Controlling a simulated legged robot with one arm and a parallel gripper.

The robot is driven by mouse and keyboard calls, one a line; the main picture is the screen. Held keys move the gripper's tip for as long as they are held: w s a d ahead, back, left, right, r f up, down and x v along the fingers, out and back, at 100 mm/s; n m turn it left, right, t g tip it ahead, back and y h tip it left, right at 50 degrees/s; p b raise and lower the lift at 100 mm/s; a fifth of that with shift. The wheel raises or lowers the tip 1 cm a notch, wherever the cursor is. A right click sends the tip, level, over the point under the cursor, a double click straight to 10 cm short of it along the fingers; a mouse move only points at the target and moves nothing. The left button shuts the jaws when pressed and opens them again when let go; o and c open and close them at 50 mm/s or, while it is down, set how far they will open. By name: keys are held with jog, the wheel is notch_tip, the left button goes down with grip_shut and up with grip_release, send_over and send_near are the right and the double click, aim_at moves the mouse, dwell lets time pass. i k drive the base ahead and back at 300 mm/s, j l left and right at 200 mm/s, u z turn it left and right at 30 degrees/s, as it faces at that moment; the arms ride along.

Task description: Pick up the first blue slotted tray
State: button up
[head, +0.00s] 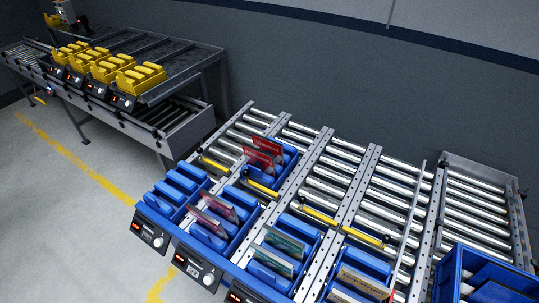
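Several blue slotted trays stand on a roller conveyor. The leftmost blue tray (181,186) at the front edge shows only blue dividers and no plates. Beside it, a blue tray (208,238) holds dark pinkish plates (218,207). Further right, one blue tray (270,274) holds green plates (284,241), and another blue tray holds tan plates (362,281). Behind the front row, a blue tray (288,158) holds red plates (264,152). The task's "first" tray is not marked in the picture. My gripper is not in view.
Yellow bars (319,215) cross the conveyor lanes. Black control boxes (150,232) line the front edge. A blue bin (447,271) stands at the lower right. A second rack (185,60) holds yellow trays (140,75). The floor (60,190) at left is clear.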

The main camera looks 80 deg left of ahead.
aim_at(181, 186)
jog(key=u, duration=3.65)
jog(key=i+u, duration=0.4)
jog(key=i+l+u, duration=0.1)
jog(key=i+u, duration=0.4)
jog(key=i, duration=0.5)
